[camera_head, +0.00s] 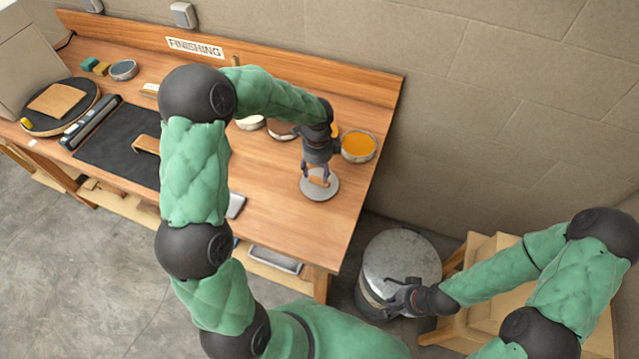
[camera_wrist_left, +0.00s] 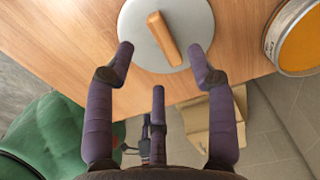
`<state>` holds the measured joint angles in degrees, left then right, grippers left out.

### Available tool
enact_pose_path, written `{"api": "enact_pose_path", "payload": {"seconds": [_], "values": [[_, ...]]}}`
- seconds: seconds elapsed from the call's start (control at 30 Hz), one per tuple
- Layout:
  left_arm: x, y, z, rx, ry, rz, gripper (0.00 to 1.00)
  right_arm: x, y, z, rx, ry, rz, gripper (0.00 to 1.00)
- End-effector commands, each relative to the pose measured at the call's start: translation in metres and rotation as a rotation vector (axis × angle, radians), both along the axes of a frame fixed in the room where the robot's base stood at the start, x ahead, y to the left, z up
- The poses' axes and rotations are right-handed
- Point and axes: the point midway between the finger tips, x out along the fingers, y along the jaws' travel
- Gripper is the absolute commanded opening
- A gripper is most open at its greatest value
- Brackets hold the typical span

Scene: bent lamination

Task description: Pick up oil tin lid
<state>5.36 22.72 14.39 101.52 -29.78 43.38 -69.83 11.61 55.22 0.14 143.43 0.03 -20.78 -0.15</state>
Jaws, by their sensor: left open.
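The oil tin lid (camera_head: 320,191), a grey disc with a wooden bar handle, lies on the bench near its right end. In the left wrist view the lid (camera_wrist_left: 192,22) lies beyond the fingertips, with its wooden handle (camera_wrist_left: 164,39) between them in the picture. My left gripper (camera_head: 318,176) points down over the lid, fingers spread on either side of the handle; it also shows in the wrist view (camera_wrist_left: 161,58), open and empty. My right gripper (camera_head: 395,300) is by the metal drum, too small to read. The open tin of orange contents (camera_head: 358,146) stands behind the lid.
The wooden bench (camera_head: 270,205) carries a black mat (camera_head: 105,140), a round black board (camera_head: 35,120) and several small tins toward the back. A metal drum (camera_head: 400,260) stands on the floor right of the bench. My left arm covers the bench middle.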

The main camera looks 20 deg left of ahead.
Motion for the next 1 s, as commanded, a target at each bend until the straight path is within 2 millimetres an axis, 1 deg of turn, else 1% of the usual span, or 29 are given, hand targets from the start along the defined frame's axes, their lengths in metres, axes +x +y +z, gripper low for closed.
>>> {"api": "enact_pose_path", "payload": {"seconds": [0.17,0.3,0.4,0.5,0.67,0.7,0.77,0.8,0.87,1.0], "values": [[0.0,-0.001,-0.017,0.001,0.004,-0.001,0.56,0.0,0.0,-0.004,0.0,0.0,0.0,0.0],[0.002,-0.002,-0.038,0.0,0.004,0.0,0.56,0.0,0.0,-0.008,0.0,0.0,0.0,0.0],[0.002,-0.003,-0.049,0.0,0.002,-0.001,0.56,0.0,0.0,-0.009,0.0,0.0,0.0,0.0],[0.003,-0.002,-0.051,0.0,0.001,-0.001,0.56,0.0,0.0,-0.009,0.0,0.0,0.0,0.0],[0.003,-0.002,-0.051,0.0,0.001,-0.001,0.56,0.0,0.0,-0.009,0.0,0.0,0.0,0.0],[0.003,-0.002,-0.051,0.0,0.001,-0.001,0.44,0.0,0.0,-0.009,0.0,0.0,0.0,0.0],[0.003,-0.002,-0.051,0.0,0.001,-0.001,0.27,0.0,0.0,-0.009,0.0,0.0,0.0,0.0],[0.003,-0.002,-0.051,0.0,0.001,-0.001,0.16,0.0,0.0,-0.009,0.0,0.0,0.0,0.0],[0.003,-0.002,-0.051,0.0,0.001,-0.001,0.0,0.0,0.0,-0.009,0.0,0.0,0.0,0.0],[0.003,-0.002,-0.051,0.0,0.0,-0.001,0.0,0.0,0.0,-0.009,0.0,0.0,0.0,0.0]]}}
